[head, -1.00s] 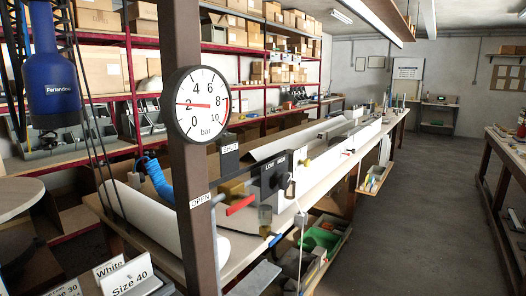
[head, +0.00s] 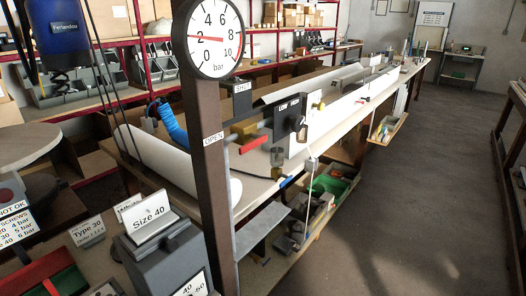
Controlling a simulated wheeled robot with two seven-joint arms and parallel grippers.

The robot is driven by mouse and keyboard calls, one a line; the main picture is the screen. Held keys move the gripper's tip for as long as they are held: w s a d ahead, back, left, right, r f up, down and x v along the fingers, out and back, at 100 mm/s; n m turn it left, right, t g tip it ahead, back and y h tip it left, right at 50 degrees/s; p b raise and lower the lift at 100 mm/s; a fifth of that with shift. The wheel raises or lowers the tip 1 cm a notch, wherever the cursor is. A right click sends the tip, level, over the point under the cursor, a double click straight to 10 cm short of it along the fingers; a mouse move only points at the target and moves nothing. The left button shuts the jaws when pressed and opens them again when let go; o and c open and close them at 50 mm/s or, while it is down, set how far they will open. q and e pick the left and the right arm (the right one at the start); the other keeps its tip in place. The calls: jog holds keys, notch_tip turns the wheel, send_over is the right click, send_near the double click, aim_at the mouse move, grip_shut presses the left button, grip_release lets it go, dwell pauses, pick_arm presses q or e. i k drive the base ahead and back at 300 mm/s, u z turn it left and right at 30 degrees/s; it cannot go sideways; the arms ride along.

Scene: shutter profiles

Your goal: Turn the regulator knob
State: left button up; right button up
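The regulator knob appears to be the small black knob (head: 296,122) on an upright panel (head: 284,138) beyond the brown post. Neither of my grippers is in view.
A long workbench (head: 355,98) runs back to the right, with a white roll (head: 165,160) on it. A blue tool (head: 55,28) hangs at upper left. A grey "Size 40" box (head: 165,250) stands at the front. The floor (head: 400,200) at right is clear.

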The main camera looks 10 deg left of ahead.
aim_at(297, 124)
jog(key=z, duration=2.1)
jog(key=i, duration=1.6)
jog(key=u, duration=2.45)
